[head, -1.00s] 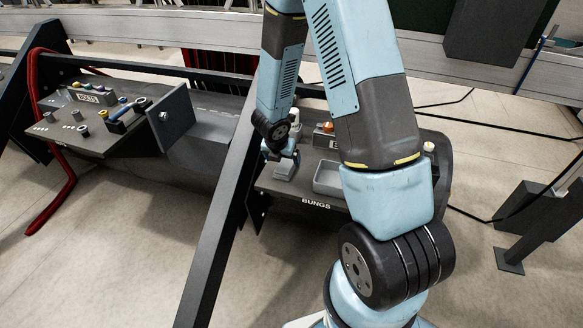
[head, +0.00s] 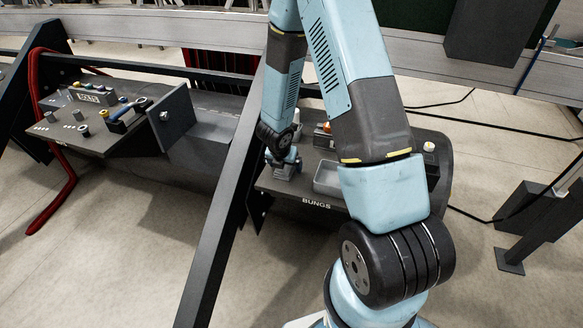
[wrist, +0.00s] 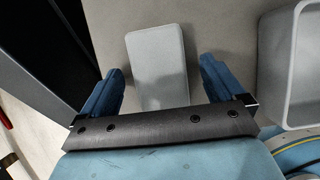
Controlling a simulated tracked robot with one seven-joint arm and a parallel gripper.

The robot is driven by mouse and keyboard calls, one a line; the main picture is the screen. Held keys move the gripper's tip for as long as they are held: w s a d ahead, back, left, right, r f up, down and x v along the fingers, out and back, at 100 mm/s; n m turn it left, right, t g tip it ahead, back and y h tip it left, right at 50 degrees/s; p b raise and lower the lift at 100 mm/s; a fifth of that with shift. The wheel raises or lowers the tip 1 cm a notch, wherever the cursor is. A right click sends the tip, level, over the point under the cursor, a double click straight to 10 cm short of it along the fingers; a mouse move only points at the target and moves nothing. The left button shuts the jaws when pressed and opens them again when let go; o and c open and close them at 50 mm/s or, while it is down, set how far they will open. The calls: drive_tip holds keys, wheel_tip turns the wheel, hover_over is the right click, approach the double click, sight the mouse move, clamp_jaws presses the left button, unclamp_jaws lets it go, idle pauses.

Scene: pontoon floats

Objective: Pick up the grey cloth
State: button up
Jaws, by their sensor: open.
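The grey cloth (wrist: 157,55) shows in the wrist view as a light grey folded rectangle on the darker grey shelf (wrist: 232,30). My gripper (wrist: 162,72) is open, with one blue finger on each side of the cloth's near part. A gap shows between each finger and the cloth. The near end of the cloth is hidden behind my gripper's dark bar. In the head view my gripper (head: 284,168) is low over the left part of the shelf marked BUNGS, and it hides most of the cloth. Height above the cloth is hard to tell.
A grey open tray (head: 327,180) stands right of the cloth, and its wall (wrist: 292,75) shows in the wrist view. A dark slanted beam (head: 222,215) passes left of the shelf. Small items stand at the shelf's back. Another shelf (head: 88,132) with tools is at the left.

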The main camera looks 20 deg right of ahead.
drive_tip(key=shift+f, duration=0.15)
drive_tip(key=shift+c, duration=0.2)
drive_tip(key=c, duration=1)
